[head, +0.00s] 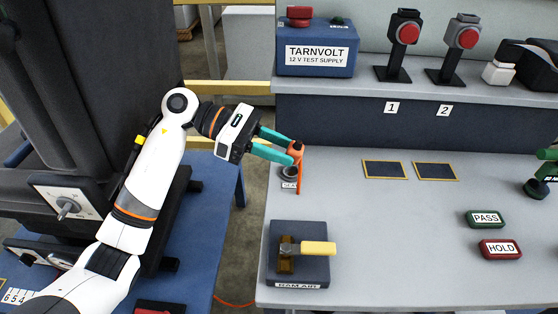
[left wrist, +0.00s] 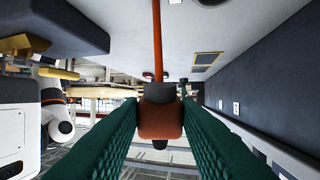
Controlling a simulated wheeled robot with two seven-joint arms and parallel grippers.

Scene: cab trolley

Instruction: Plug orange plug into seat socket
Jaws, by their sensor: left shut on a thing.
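My left gripper (head: 291,158), with teal fingers, is shut on the orange plug (head: 297,148) at the bench's left edge. In the left wrist view the plug (left wrist: 160,120) sits between the two fingers, with a dark grey part and an orange cable running away from it. The cable hangs past the bench top in the head view. A round dark socket (head: 288,172) with a partly hidden label, apparently the seat socket, is just below the plug. The plug looks apart from it, but the gap is hard to judge. My right gripper is not in view.
A blue TARNVOLT supply (head: 318,70) and two red-button stands (head: 404,35) are on the rear shelf. A ram block with a yellow-handled lever (head: 318,248) stands at the front left. PASS (head: 486,218) and HOLD (head: 500,249) blocks lie right.

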